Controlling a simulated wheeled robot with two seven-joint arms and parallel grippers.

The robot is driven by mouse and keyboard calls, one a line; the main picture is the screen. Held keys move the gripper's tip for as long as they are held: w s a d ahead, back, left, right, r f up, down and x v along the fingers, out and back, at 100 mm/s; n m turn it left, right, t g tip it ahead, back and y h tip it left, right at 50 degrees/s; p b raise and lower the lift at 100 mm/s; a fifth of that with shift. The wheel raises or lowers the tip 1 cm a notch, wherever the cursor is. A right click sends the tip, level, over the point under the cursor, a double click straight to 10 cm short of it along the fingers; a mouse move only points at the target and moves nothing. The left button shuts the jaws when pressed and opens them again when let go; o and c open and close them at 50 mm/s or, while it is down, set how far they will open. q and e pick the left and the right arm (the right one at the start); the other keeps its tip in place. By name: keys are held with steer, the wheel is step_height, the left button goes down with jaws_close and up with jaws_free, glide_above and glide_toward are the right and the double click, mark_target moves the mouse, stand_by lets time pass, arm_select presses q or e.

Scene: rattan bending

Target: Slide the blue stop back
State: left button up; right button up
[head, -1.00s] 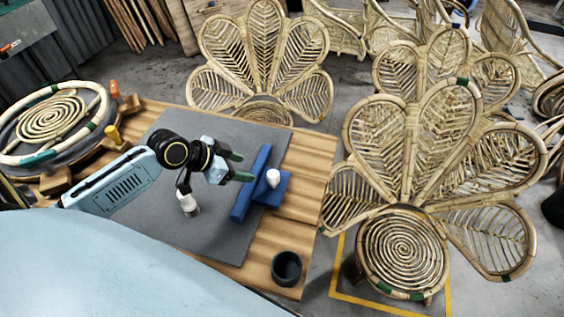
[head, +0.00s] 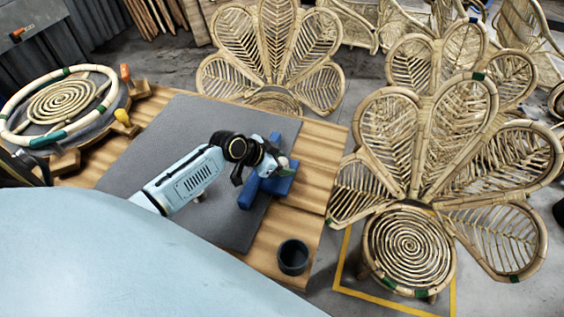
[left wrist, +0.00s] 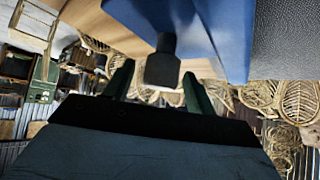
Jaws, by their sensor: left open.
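The blue stop (head: 247,194) is a T-shaped blue piece: a long bar lying across the right edge of the grey mat (head: 150,150), with a block reaching right onto the wood. My right gripper is not in view.
A dark cup (head: 293,257) stands at the table's near right corner. A round rattan frame (head: 60,105) with pegs sits on the left. Rattan chairs (head: 410,240) stand beyond the table. Much of the grey mat is bare.

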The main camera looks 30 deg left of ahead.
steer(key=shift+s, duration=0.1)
arm_select(q)
steer(key=c, duration=0.4)
jaws_close()
steer(key=w+d+p, duration=0.1)
steer(key=d, duration=0.2)
steer(key=d+p, duration=0.1)
steer(key=d, duration=0.3)
steer(key=w+d+p, duration=0.1)
steer(key=d, duration=0.3)
steer(key=shift+w+r, duration=0.1)
steer(key=shift+w, duration=0.25)
steer(key=shift+d, duration=0.35)
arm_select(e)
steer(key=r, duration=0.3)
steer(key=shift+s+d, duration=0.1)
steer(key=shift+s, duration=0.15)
arm_select(q)
steer(key=shift+o, duration=2)
jaws_free()
steer(key=shift+w+d, duration=0.1)
steer(key=shift+d, duration=0.05)
steer(key=shift+a, duration=0.2)
